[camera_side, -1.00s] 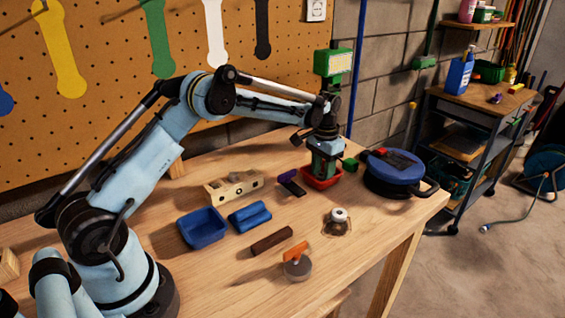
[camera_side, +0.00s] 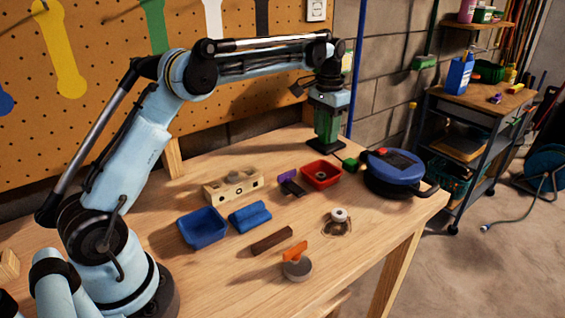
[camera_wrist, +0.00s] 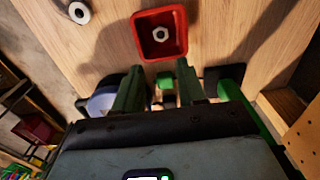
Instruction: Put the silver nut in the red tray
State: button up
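The silver nut (camera_wrist: 160,34) lies inside the red tray (camera_wrist: 180,18), on its floor, in the wrist view. In the side view the red tray (camera_side: 333,182) stands on the bench with the small nut (camera_side: 320,175) in it. My gripper (camera_side: 325,147) is above the bench, behind the tray and apart from it. In the wrist view my gripper's (camera_wrist: 160,75) two green fingers are spread with nothing between them.
A blue pot-like thing with a lid (camera_side: 393,168) stands right of the tray.

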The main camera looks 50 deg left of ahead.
jog(key=s+d+r+t, duration=0.2)
jog(key=s+d+r, duration=0.1)
jog(key=s, duration=0.2)
jog(key=s+d+r+t, duration=0.1)
jog(key=s+d+r, duration=0.25)
jog(key=s, duration=0.25)
jog(key=s+d+f+t, duration=0.1)
jog(key=s+f+t, duration=0.1)
jog(key=s, duration=0.4)
jog(key=s+d+f+t, duration=0.1)
jog(key=s+f+t, duration=0.1)
jog(key=s+f, duration=0.2)
jog(key=s, duration=0.3)
jog(key=shift+s+d, duration=0.15)
jog(key=shift+d, duration=0.2)
